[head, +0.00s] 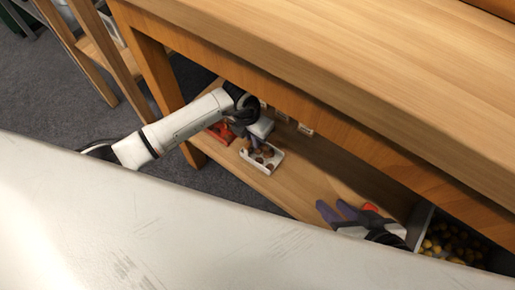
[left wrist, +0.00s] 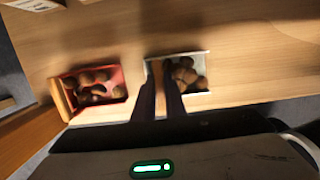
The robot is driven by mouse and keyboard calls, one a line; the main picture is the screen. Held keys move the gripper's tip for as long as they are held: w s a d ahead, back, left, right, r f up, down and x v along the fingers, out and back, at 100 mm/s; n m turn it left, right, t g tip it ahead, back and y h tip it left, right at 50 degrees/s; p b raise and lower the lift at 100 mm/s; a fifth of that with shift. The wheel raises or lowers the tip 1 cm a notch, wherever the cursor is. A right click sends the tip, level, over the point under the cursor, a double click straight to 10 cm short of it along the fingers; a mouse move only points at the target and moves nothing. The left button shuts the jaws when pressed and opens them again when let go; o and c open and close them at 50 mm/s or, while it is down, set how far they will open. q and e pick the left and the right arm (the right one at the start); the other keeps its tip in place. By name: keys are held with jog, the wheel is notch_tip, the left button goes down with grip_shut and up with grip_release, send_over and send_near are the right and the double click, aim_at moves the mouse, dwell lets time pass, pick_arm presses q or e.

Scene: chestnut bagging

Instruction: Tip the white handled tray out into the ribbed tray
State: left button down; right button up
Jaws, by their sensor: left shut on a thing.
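The white tray (head: 256,166) stands on the lower shelf with several brown chestnuts in it. It also shows in the left wrist view (left wrist: 196,92). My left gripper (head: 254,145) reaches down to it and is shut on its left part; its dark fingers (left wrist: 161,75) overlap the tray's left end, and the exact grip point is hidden. The tray looks level and appears to rest on the shelf. My right gripper (head: 334,207) has its purple fingers apart and looks empty, to the right over the shelf. I cannot make out which container is the ribbed tray.
A red tray (left wrist: 122,90) with several chestnuts stands left of the white tray. A grey bin (head: 418,222) with yellowish contents is at the far right. The thick tabletop (head: 340,60) overhangs the shelf (head: 300,180). Bare shelf lies between the white tray and my right gripper.

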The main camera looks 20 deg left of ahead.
pick_arm(q)
jog(key=shift+r+p, duration=2.3)
jog(key=shift+r, duration=0.3)
jog(key=shift+f, duration=0.1)
